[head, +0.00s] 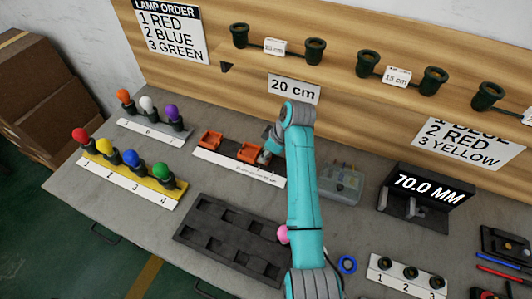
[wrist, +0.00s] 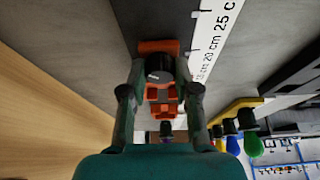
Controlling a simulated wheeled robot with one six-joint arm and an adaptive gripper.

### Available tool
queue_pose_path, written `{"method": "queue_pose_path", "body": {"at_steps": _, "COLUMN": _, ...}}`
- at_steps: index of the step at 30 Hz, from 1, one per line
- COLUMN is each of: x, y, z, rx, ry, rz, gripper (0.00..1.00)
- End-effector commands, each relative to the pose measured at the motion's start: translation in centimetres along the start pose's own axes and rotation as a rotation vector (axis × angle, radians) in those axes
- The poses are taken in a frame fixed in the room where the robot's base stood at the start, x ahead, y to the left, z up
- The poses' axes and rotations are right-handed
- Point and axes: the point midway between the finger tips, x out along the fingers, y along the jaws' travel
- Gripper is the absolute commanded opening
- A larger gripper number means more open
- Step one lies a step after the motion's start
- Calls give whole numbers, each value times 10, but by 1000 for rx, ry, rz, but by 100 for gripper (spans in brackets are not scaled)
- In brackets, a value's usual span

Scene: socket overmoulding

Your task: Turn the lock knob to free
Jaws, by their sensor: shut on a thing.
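The lock knob (wrist: 158,76) is a dark round knob with a pale mark. It sits on an orange block (wrist: 158,47) in the wrist view. My gripper (wrist: 160,72) is shut on the knob, one finger on each side. In the head view my gripper (head: 266,157) is low over the right end of the white ruler strip (head: 237,168), and my arm and gripper hide the knob. Two orange blocks show left of it, one nearer (head: 249,152) and one farther left (head: 210,139). Which way the knob points is too small to tell.
A dark tray (head: 190,238) with square recesses lies in front of the ruler. Coloured bulbs stand on a yellow-topped rack (head: 125,188) at left.

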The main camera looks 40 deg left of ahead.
Motion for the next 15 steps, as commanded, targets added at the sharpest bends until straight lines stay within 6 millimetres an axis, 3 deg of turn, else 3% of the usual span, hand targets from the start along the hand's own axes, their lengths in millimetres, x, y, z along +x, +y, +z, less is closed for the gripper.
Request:
{"method": "queue_pose_path", "body": {"at_steps": 8, "x": -1, "y": 0, "z": 0, "rx": -3, "ry": 1, "rz": 0, "gripper": 0}}
{"method": "queue_pose_path", "body": {"at_steps": 9, "x": -1, "y": 0, "z": 0, "rx": -3, "ry": 1, "rz": 1, "gripper": 40}}
{"method": "queue_pose_path", "body": {"at_steps": 15, "x": 0, "y": 0, "z": 0, "rx": -2, "ry": 1, "rz": 0, "gripper": 41}}
